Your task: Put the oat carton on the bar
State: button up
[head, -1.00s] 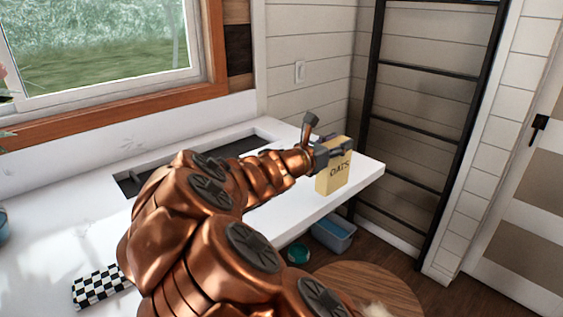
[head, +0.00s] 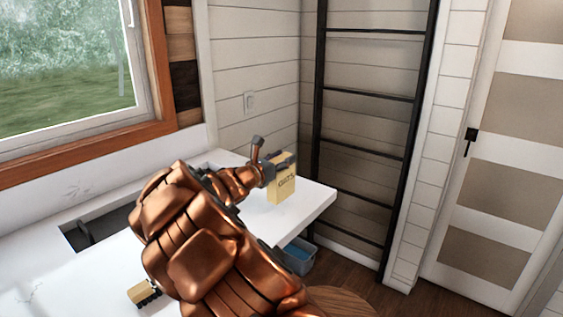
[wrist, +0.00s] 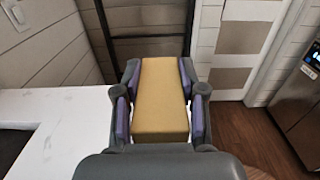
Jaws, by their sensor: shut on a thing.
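The oat carton (head: 283,184) is a tan box marked OATS. My gripper (head: 277,161) is shut on its upper part in the head view. In the wrist view the carton (wrist: 161,95) sits between the two purple-padded fingers of my gripper (wrist: 160,103), one on each side. The carton is upright at the right end of the white counter (head: 318,201). I cannot tell whether its base touches the counter. No separate bar can be told apart in these frames.
A dark sink (head: 95,232) is set into the counter at left. A black ladder (head: 368,91) stands against the wall behind. A blue bin (head: 297,256) and a round wooden top (head: 345,303) are below the counter. A striped door (head: 487,150) is at right.

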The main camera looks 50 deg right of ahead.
jog(key=w+d+p, duration=0.1)
jog(key=w+d+f, duration=0.1)
jog(key=w+d, duration=0.1)
jog(key=shift+p, duration=0.35)
jog(key=shift+f+p, duration=0.45)
jog(key=shift+f, duration=1.05)
jog(key=shift+f, duration=0.15)
jog(key=o, duration=0.9)
jog(key=shift+o, duration=0.2)
